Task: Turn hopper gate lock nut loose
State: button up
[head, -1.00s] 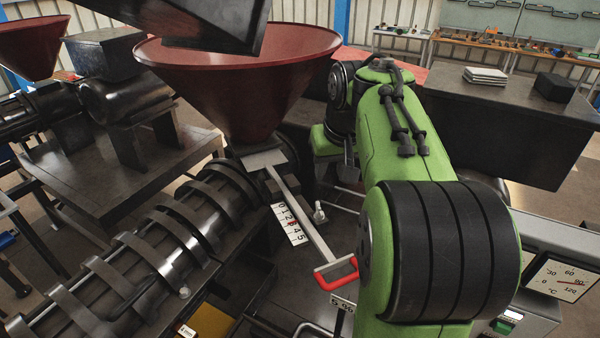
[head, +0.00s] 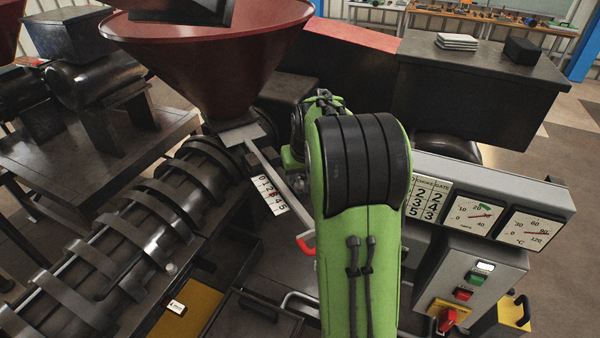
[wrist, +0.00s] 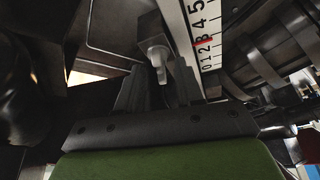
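The hopper gate is a grey bar (head: 264,158) running out from under the red hopper (head: 205,60). Its red handle (head: 306,244) is partly hidden by my arm. Beside the bar is a white 0 to 5 scale (head: 268,196) with a red mark near 2, also in the wrist view (wrist: 205,45). In the wrist view the lock nut (wrist: 154,47), a small light-grey piece with a stem, shows at the fingertips of my gripper (wrist: 158,72). The fingers stand apart on either side of its stem; contact is unclear.
A ribbed dark barrel (head: 130,245) lies to the left. A control panel (head: 470,285) with gauges and buttons stands to the right of my arm. Dark machine parts crowd close around the gripper.

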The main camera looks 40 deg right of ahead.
grip_shut()
jog(key=shift+s+n, duration=0.1)
jog(key=shift+n, duration=0.3)
jog(key=n+y, duration=0.1)
jog(key=n, duration=0.1)
jog(key=shift+d+n, duration=0.15)
jog(key=shift+n, duration=0.25)
jog(key=n+y, duration=0.1)
jog(key=n, duration=0.1)
jog(key=n+y, duration=0.1)
jog(key=n, duration=0.1)
jog(key=shift+d+n+p, duration=0.2)
jog(key=shift+n+p, duration=0.1)
jog(key=shift+p, duration=0.05)
jog(key=n+y, duration=0.1)
jog(key=n, duration=0.2)
jog(key=n+g+y, duration=0.1)
jog(key=n, duration=0.2)
jog(key=shift+w+d+g, duration=0.15)
jog(key=shift+w+g, duration=0.05)
jog(key=shift+g, duration=0.1)
jog(key=n+g, duration=0.1)
jog(key=n, duration=0.2)
jog(key=n+g+y, duration=0.1)
jog(key=n, duration=0.1)
jog(key=shift+w+n, duration=0.15)
jog(key=shift+n, duration=0.25)
jog(key=shift+f, duration=0.1)
